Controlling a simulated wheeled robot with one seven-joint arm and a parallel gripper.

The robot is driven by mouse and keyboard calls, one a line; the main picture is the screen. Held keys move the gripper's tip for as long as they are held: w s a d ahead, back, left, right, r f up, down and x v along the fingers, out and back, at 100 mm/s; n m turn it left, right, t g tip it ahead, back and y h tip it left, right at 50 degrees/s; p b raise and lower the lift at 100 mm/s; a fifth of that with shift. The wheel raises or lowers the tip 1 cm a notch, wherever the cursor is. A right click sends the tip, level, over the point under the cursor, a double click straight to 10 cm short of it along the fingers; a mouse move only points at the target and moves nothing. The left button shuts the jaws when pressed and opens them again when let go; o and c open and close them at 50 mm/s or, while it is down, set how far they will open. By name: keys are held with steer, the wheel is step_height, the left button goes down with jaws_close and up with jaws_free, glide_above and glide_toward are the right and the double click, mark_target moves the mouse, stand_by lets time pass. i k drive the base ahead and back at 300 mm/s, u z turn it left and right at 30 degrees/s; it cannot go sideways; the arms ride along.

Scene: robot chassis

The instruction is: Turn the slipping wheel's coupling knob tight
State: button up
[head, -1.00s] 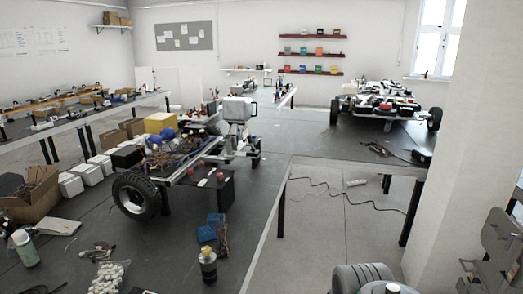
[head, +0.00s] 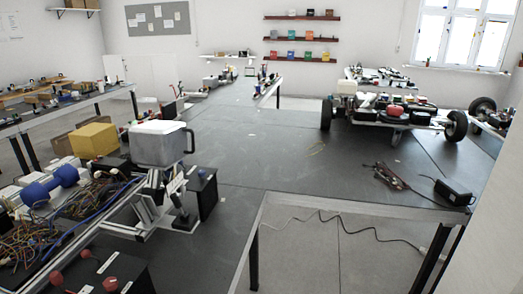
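The near chassis (head: 125,222) fills the lower left of the head view, with wires, boxes and a blue dumbbell-shaped part (head: 50,187) on it. Red round knobs show at its lower corner; one red knob (head: 110,284) sits on a black box. None of this chassis's wheels is in view. A second chassis (head: 393,119) stands farther back on the right, with a black wheel (head: 326,114) at its left and another wheel (head: 456,126) at its right. I cannot tell which wheel slips or which part is its coupling knob. My gripper is not in view.
A dark bench (head: 240,135) runs through the middle, with much bare top. A black power box (head: 453,192) and cables lie near its right end. Below its front edge is open grey floor (head: 335,255). A pale wall (head: 495,240) closes the right side.

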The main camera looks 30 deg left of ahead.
mark_target(202, 172)
steer(key=u, duration=0.1)
steer(key=i, duration=1.7)
steer(key=u, duration=1.35)
steer(key=i, duration=1.05)
steer(key=u, duration=1.25)
steer(key=i, duration=0.3)
steer(key=u, duration=0.15)
